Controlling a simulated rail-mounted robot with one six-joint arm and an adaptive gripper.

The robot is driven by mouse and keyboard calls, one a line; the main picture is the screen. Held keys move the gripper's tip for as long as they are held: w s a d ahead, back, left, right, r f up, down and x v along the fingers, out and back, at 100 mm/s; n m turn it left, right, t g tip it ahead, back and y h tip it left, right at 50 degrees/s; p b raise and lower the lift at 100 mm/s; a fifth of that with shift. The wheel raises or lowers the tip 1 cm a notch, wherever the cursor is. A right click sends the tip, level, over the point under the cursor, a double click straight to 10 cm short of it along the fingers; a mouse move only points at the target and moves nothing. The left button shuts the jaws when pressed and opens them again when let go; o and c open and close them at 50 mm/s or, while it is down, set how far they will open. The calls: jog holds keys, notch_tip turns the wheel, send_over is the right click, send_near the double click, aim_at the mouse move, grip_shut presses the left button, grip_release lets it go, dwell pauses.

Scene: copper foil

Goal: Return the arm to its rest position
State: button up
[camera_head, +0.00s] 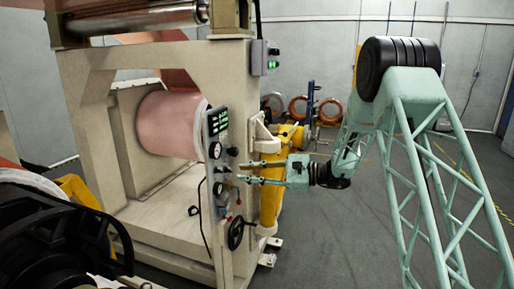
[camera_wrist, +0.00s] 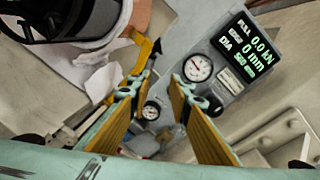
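My gripper (camera_head: 250,173) is at the end of my pale green arm, in front of the machine's control panel (camera_head: 217,165). Its two fingers point left toward the panel in the head view. In the wrist view the gripper (camera_wrist: 160,88) has its two yellow-padded fingers apart, with nothing between them. The panel shows behind the fingers, with a gauge (camera_wrist: 198,68) and a lit green display (camera_wrist: 242,45). I cannot tell the exact gap between fingertips and panel.
A beige machine frame (camera_head: 85,120) holds a copper foil roll (camera_head: 170,125). A black handwheel (camera_head: 236,232) sits low on the panel. Copper coils (camera_head: 298,108) stand by the back wall.

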jog(key=s+d+r+n+g+h, duration=0.15)
jog(key=s+r, duration=0.25)
jog(key=s, duration=0.7)
jog(key=s+r+n+g+h, duration=0.2)
jog(key=s+r+n+h, duration=0.15)
jog(key=s, duration=0.65)
jog(key=s+d+r+n+g+h, duration=0.15)
jog(key=s+r, duration=0.25)
jog(key=s, duration=0.7)
jog(key=s+d+n+t+h, duration=0.1)
jog(key=s+d+n+h, duration=0.1)
jog(key=s+d, duration=0.5)
jog(key=s+d+n+t+h, duration=0.2)
jog(key=s+d, duration=0.6)
jog(key=s, duration=0.5)
jog(key=s+d+n+t+h, duration=0.1)
jog(key=s+d+n+h, duration=0.2)
jog(key=s+d+h, duration=0.3)
jog(key=shift+s+d+t, duration=0.4)
jog(key=shift+s+d, duration=0.25)
jog(key=shift+s, duration=1.85)
